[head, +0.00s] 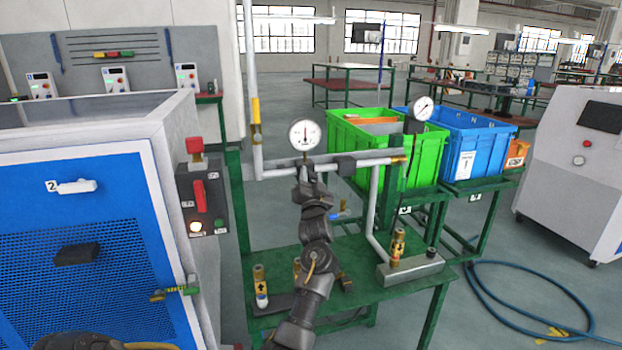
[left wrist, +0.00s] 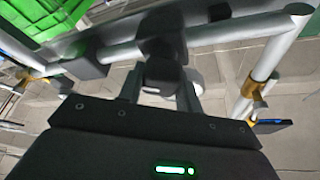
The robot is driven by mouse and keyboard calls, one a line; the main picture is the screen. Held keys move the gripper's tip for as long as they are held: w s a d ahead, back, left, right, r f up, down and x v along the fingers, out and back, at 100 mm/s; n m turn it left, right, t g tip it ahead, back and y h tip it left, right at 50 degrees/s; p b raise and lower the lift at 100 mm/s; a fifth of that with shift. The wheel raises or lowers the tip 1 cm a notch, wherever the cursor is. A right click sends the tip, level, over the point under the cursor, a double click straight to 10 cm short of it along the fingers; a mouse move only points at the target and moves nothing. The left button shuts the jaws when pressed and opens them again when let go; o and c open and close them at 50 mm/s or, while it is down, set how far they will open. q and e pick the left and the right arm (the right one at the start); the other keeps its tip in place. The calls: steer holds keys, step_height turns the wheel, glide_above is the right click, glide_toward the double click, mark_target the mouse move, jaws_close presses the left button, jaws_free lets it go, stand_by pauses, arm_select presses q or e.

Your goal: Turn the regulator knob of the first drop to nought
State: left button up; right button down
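A round white gauge (head: 304,135) stands on the grey pipe, its dial too small to read. My left gripper (head: 308,180) is at the pipe just below this gauge and hides the regulator there in the head view. In the left wrist view a dark regulator knob (left wrist: 164,74) hangs below the pipe, between the two light fingers of my left gripper (left wrist: 162,88). The fingers stand apart, one on each side of the knob. Whether they press on it cannot be told. My right gripper is not in view.
A second gauge (head: 423,108) stands at the pipe's right end, before green (head: 385,165) and blue (head: 465,150) crates. A green bench (head: 375,300) with brass fittings is below. A blue cabinet (head: 85,220) with a switch box (head: 203,200) stands left. A blue hose (head: 520,265) lies right.

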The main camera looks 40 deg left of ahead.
arm_select(q)
steer(key=shift+c, duration=1.1)
